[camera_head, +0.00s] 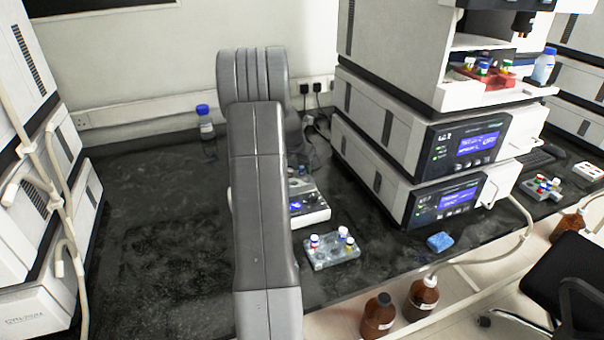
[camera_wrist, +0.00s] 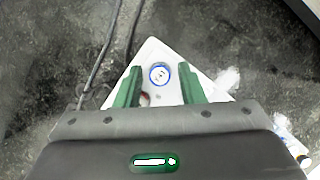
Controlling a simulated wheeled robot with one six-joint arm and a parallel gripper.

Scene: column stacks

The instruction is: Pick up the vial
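In the wrist view, a vial (camera_wrist: 159,75) shows from above as a round white top with a blue ring. It stands on a white triangular-looking surface (camera_wrist: 150,53). My gripper (camera_wrist: 160,86) is open, with one green finger on each side of the vial, and both look apart from it. The height of the fingers above the vial is hard to tell. In the head view my grey arm covers the middle of the bench, and the gripper is hidden behind it.
A grey rack (camera_head: 322,262) holds several capped vials on the dark bench (camera_head: 150,230). A white device (camera_head: 312,208) with a blue screen stands behind it. Stacked instruments (camera_head: 400,150) rise at right. A blue-capped bottle (camera_head: 206,128) stands at back left. Left bench is clear.

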